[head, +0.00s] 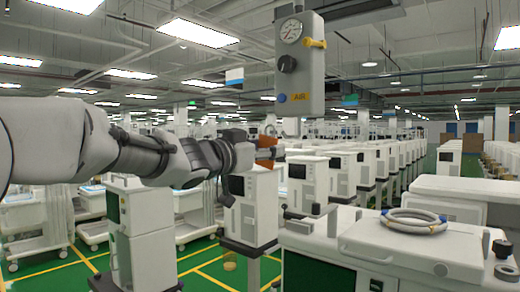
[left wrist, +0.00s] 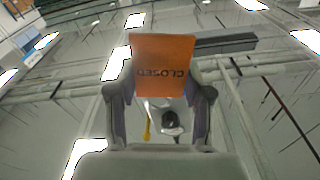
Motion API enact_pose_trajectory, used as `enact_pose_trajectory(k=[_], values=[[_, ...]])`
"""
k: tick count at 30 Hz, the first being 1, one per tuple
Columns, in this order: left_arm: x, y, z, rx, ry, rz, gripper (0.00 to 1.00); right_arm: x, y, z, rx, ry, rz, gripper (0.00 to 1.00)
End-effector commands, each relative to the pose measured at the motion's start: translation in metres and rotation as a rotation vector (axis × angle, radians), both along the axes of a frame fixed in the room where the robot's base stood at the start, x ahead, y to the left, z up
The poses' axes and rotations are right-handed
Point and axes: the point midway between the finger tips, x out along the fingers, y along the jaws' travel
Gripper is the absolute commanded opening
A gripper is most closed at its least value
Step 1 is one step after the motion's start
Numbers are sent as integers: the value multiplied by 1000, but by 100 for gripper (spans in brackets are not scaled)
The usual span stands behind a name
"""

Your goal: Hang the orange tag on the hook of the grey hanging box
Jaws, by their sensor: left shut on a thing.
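The orange tag (left wrist: 163,58) carries the word CLOSED, upside down in the left wrist view. My left gripper (left wrist: 160,97) is shut on the tag's edge. In the head view the tag (head: 267,141) shows small and dark orange at the gripper's tip, partly hidden. The grey hanging box (head: 302,85) hangs above and to the right of it, with a gauge, a black knob and an AIR label. A yellow piece (head: 316,43) juts from its upper right; I cannot tell if this is the hook. The tag is apart from the box. My right gripper is not in view.
White carts with dark screens (head: 308,183) stand in rows below and behind. A white cart top (head: 400,240) with a coiled pale hose (head: 413,221) lies at the lower right. The air around the hanging box looks clear.

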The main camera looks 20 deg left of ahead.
Motion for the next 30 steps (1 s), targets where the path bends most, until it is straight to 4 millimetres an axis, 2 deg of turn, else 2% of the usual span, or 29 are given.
enact_pose_trajectory(k=[23, 25, 27, 30], values=[[52, -21, -4, 1, 0, 1, 32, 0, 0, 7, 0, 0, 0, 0], [57, -23, -4, 1, 0, 1, 29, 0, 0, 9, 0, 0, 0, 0], [61, -25, -5, 0, 0, 2, 21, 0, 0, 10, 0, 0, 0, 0], [67, -27, -6, -1, 0, 2, 20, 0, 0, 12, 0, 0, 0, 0]])
